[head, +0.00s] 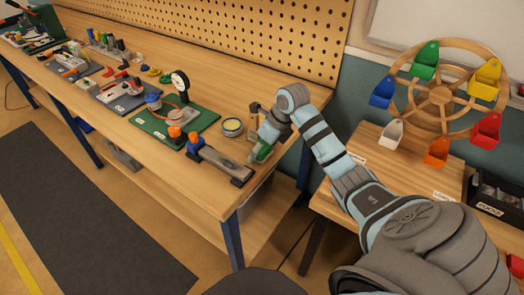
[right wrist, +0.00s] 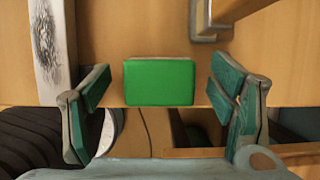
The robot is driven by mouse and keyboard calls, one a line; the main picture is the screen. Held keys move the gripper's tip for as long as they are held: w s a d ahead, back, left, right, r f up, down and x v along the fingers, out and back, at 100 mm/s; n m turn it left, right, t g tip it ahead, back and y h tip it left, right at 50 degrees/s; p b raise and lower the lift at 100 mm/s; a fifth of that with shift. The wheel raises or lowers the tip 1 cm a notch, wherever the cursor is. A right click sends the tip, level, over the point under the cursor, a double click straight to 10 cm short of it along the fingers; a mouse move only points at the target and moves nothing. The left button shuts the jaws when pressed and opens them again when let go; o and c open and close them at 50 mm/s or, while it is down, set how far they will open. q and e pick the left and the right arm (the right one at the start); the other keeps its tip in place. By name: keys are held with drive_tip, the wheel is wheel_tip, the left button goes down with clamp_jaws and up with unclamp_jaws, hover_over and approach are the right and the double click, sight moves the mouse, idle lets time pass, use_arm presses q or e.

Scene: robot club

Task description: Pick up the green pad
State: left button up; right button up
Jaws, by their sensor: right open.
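The green pad (right wrist: 159,82) is a bright green rectangle on the wooden bench top, close to the bench edge, in the right wrist view. A small part of it shows in the head view (head: 263,153) below my right gripper. My right gripper (head: 261,143) is over the right end of the bench. In the right wrist view its two teal-lined fingers (right wrist: 160,88) are open, one to each side of the pad, with a gap on both sides. It holds nothing. My left gripper is not in view.
A long grey-topped fixture (head: 222,166) lies just left of the pad. A round tin (head: 231,128) and an upright clamp-like tool (head: 253,117) stand behind. A side table (head: 424,180) holds a coloured wheel (head: 440,95).

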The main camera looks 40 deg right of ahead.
drive_tip(key=c, duration=1.3)
drive_tip(key=shift+r, duration=0.15)
wheel_tip(320, 180, up, 20)
drive_tip(key=p, duration=0.8)
